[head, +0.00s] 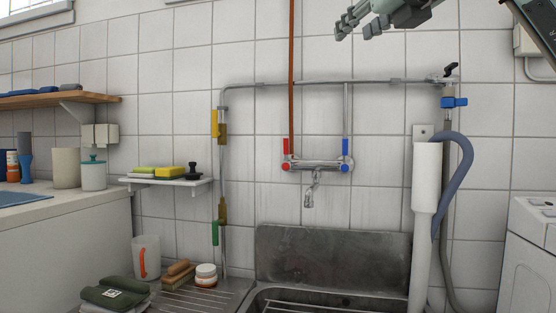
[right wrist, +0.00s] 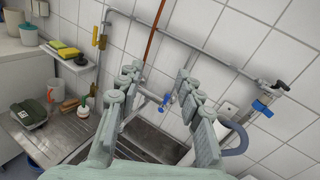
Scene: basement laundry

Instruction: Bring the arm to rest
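My right gripper (head: 356,28) shows at the top of the head view, raised in front of the tiled wall, higher than the tap and sink. Its arm comes in from the upper right. In the right wrist view the same gripper (right wrist: 158,75) has its fingers spread apart, with nothing between them but the background of wall, tap and sink. It touches nothing that I can see. My left gripper is not in either view.
A steel sink (head: 330,256) stands below a wall tap (head: 318,165) and pipes. A white drain pipe (head: 426,210) with a grey hose (head: 466,160) is at right. A small shelf (head: 166,182) holds sponges. A counter (head: 80,215) is at left, a white appliance (head: 530,260) at right.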

